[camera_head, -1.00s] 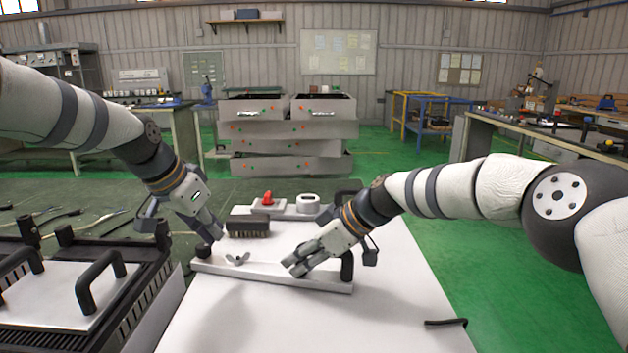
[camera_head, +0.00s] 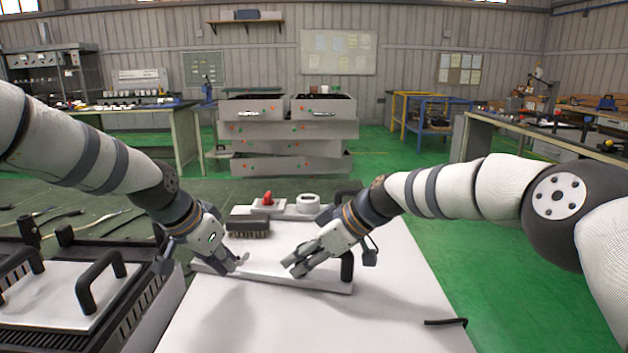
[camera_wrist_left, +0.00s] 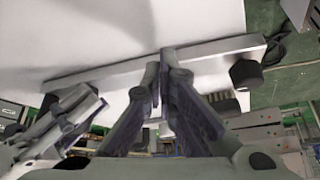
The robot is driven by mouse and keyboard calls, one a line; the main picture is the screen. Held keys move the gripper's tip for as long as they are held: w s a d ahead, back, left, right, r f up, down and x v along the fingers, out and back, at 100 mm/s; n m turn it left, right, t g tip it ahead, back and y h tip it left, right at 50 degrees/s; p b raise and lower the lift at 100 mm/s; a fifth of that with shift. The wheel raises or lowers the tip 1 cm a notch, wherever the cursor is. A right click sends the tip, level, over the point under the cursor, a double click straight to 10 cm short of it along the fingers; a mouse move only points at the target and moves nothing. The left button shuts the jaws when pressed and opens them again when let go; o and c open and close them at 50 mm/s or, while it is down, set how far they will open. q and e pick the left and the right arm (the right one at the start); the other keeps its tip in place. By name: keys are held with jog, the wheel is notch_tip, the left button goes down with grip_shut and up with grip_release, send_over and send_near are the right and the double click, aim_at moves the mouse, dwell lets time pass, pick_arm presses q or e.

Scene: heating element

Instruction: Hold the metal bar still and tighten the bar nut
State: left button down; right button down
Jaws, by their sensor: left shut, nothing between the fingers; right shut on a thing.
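The metal bar (camera_head: 262,279) lies across the white table, and it also shows in the left wrist view (camera_wrist_left: 215,48). The bar nut (camera_head: 243,258), a small grey wing nut, sits on the bar's left half, partly covered by my left gripper (camera_head: 237,264). That gripper is shut with nothing between its fingers. Its fingertips are at the bar beside the nut; contact is unclear. They also show in the left wrist view (camera_wrist_left: 160,62), where I cannot make out the nut. My right gripper (camera_head: 290,267) is shut on the bar, right of the nut.
A brush (camera_head: 248,226), a red part (camera_head: 267,198) and a white ring (camera_head: 308,198) lie behind the bar. A black bent rod (camera_head: 445,322) lies front right.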

pick_arm(q)
jog(key=shift+w, duration=0.6)
dwell(0.7)
jog(key=shift+w+a, duration=0.15)
jog(key=shift+a, duration=0.25)
dwell(0.3)
jog(key=shift+w+a, duration=0.1)
jog(key=shift+a, duration=0.1)
jog(key=shift+w+a, duration=0.3)
jog(key=shift+a, duration=0.05)
jog(key=shift+w+a, duration=0.1)
dwell(0.4)
